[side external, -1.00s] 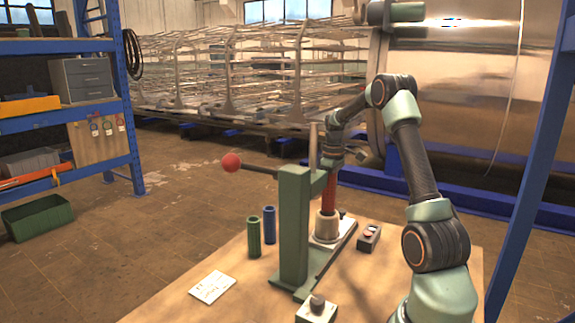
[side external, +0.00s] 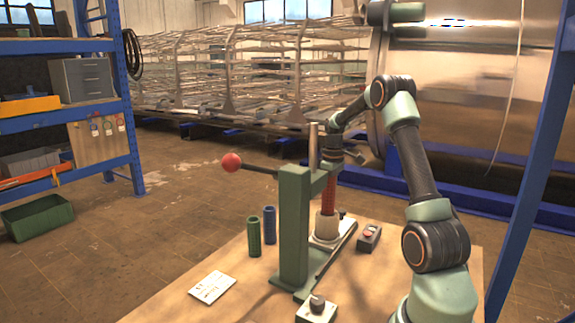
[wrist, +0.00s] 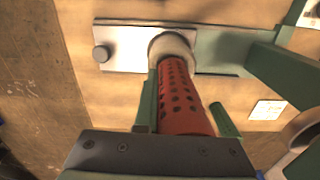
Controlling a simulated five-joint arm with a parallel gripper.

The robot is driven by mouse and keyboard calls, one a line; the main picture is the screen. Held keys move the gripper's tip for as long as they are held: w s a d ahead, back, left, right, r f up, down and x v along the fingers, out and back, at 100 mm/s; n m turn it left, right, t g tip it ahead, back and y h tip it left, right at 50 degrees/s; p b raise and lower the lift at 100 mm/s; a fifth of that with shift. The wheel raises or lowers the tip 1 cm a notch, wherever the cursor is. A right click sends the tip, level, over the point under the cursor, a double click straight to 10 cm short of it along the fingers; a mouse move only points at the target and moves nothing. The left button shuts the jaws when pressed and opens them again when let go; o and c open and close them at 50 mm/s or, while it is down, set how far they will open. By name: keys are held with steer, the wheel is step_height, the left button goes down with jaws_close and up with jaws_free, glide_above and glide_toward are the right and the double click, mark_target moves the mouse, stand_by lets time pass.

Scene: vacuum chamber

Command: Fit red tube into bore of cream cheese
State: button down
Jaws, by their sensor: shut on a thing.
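The red tube (side external: 329,194) is upright, with rows of dark holes along its side. My gripper (wrist: 185,112) is shut on its upper part, one green finger on each side in the wrist view. The cream cylinder (side external: 326,231) stands on the light base plate of the green press. The tube's lower end meets the top of the cream cylinder, which also shows in the wrist view (wrist: 171,44). The bore is hidden by the tube, so I cannot tell how far the end is inside.
The green press column (side external: 293,230) with a red-knobbed lever (side external: 231,162) stands close to the left of the tube. A small switch box (side external: 369,238) is on the right, a knobbed block (side external: 317,309) in front, and a white card (side external: 212,287) left.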

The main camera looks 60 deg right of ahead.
steer(key=shift+f, duration=0.7)
steer(key=c, duration=0.9)
jaws_free()
steer(key=shift+f, duration=0.1)
step_height(320, 180, up, 12)
steer(key=shift+r, duration=0.2)
